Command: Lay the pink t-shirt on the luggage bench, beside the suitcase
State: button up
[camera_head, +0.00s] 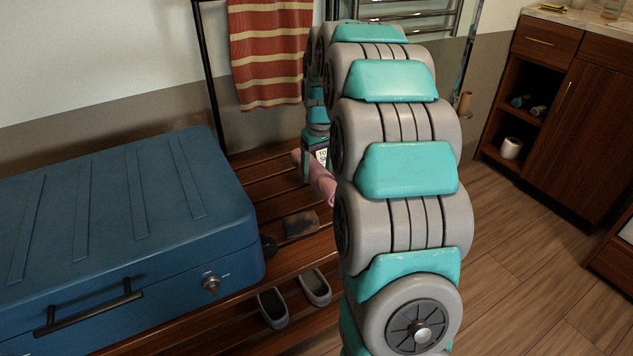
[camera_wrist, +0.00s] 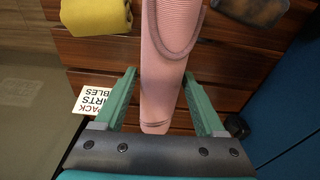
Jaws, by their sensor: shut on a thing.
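The pink t-shirt (camera_wrist: 165,60) is a long, narrow folded or rolled bundle between the two green fingers of my gripper (camera_wrist: 160,98), which is shut on it. In the head view the t-shirt (camera_head: 320,183) shows in part; my arm hides the rest, and most of my gripper. The t-shirt is over the slatted wooden luggage bench (camera_head: 276,188), to the right of the blue suitcase (camera_head: 110,215). I cannot tell whether it touches the slats. In the wrist view the suitcase (camera_wrist: 298,105) is at the right edge, apart from the t-shirt.
A brown wallet-like item (camera_head: 301,223) lies on the bench near the suitcase. A yellow folded cloth (camera_wrist: 95,14) and a printed card (camera_wrist: 92,100) are beside the t-shirt in the wrist view. Grey slippers (camera_head: 315,287) sit low in front. A striped towel (camera_head: 265,55) hangs behind.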

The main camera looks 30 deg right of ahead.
aim_at(320, 170)
jog(key=shift+f, duration=2.2)
jog(key=o, duration=1.5)
jog(key=shift+f, duration=0.1)
jog(key=r, duration=0.7)
jog(key=s+r, duration=0.1)
jog(key=r, duration=0.2)
jog(key=shift+s+r, duration=0.1)
jog(key=shift+r, duration=0.25)
jog(key=shift+s+r, duration=0.2)
jog(key=shift+r, duration=0.5)
